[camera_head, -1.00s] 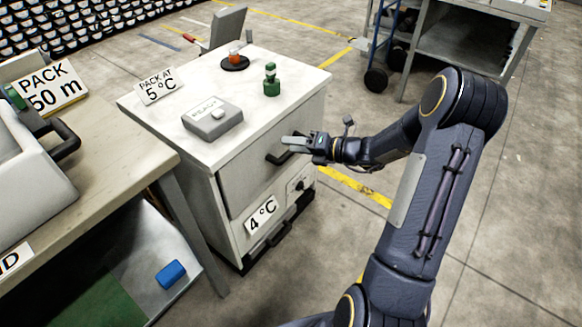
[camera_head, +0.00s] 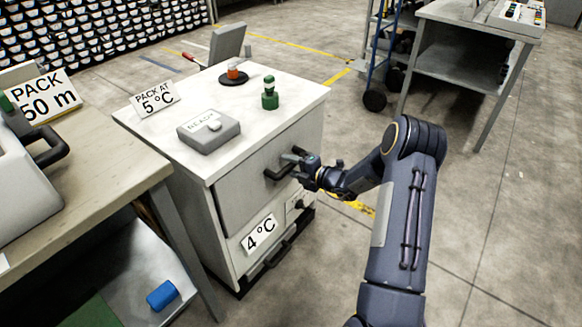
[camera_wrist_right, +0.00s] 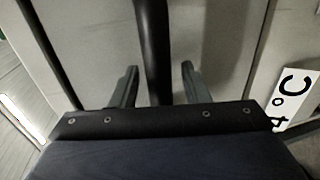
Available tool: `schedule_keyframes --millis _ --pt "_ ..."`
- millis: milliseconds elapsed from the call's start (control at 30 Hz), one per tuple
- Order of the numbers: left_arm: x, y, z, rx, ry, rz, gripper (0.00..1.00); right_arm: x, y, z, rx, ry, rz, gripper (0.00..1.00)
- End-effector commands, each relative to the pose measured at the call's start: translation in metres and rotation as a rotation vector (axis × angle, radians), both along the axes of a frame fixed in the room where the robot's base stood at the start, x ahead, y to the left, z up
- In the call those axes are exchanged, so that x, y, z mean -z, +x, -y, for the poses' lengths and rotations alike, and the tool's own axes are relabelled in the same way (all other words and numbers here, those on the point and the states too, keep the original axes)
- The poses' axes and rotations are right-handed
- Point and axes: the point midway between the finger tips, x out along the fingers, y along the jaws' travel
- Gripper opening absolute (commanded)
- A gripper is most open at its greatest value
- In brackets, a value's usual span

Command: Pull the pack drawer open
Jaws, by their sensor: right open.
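The pack drawer (camera_head: 245,185) is the grey upper front of the white cabinet, and it looks closed. Its black bar handle (camera_head: 279,171) shows beside my right gripper (camera_head: 294,160) in the head view. In the right wrist view the handle (camera_wrist_right: 153,50) runs up the picture between the two open fingers of my right gripper (camera_wrist_right: 158,85). A gap shows on each side of the bar, so the fingers are around it but not shut on it. My left gripper is not in view.
A "4 °C" sign (camera_head: 260,233) is on the lower front.

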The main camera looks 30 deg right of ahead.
Motion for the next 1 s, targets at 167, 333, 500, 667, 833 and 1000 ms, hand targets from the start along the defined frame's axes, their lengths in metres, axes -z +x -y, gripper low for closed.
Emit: schedule_keyframes --millis 167,333,500,667,833,1000 --pt "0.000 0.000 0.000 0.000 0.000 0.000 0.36 0.000 0.000 0.000 0.000 0.000 0.000 0.42" --pt "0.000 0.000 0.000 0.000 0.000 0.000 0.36 0.000 0.000 0.000 0.000 -0.001 0.000 0.20" --pt "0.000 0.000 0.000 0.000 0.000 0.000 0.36 0.000 0.000 0.000 -0.001 -0.001 0.000 0.00" --pt "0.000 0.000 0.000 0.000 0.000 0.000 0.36 0.000 0.000 0.000 -0.001 -0.001 0.000 0.00" --pt "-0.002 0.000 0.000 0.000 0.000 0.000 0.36 -0.001 -0.005 0.002 0.000 -0.001 -0.001 0.00" --pt "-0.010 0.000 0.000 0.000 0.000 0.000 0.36 -0.002 -0.023 0.010 0.001 0.000 -0.003 0.00"
